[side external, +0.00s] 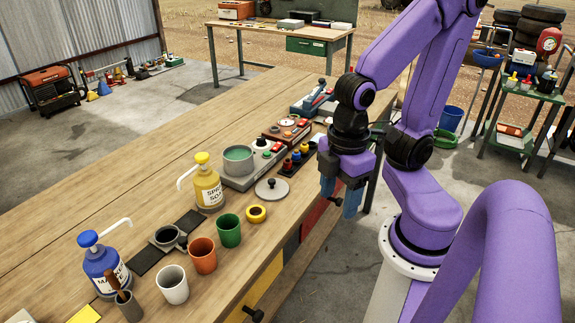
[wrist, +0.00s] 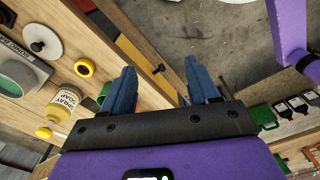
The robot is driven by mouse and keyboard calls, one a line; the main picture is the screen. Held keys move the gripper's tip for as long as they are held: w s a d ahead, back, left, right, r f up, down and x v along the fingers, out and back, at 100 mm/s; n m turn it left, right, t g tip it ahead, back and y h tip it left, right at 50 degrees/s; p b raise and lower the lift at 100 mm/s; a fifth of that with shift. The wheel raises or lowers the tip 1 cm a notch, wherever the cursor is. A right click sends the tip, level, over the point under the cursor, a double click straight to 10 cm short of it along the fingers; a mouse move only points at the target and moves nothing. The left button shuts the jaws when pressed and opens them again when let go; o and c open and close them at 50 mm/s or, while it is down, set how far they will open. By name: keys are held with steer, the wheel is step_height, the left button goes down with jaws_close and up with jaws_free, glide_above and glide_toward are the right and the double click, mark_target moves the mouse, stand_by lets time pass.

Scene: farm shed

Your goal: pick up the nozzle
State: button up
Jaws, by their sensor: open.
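I cannot make out for certain which thing is the nozzle; nothing in view is clearly a separate one. The yellow spray soap bottle (side external: 208,188) and the blue bottle (side external: 102,270) each have a pump top with a white spout. My gripper (side external: 340,196) is open and empty, with its blue fingers pointing down beside the front edge of the bench. In the wrist view its fingers (wrist: 160,78) stand apart with drawer fronts and floor beyond. The soap bottle also shows at the left of the wrist view (wrist: 62,106).
The bench's back left is clear.

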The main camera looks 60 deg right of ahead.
steer(key=w+r+m, duration=0.1)
steer(key=w+m, duration=0.7)
steer(key=w, duration=0.2)
steer(key=m, duration=2.3)
glide_above(287, 159)
steer(key=f, duration=1.1)
steer(key=shift+s+d, duration=0.3)
steer(key=shift+d, duration=0.05)
steer(key=shift+w+a+f, duration=0.15)
steer(key=shift+f, duration=1.4)
steer(key=shift+w+a+f, duration=0.1)
steer(key=shift+a+f, duration=0.05)
steer(key=shift+f, duration=1.35)
jaws_close()
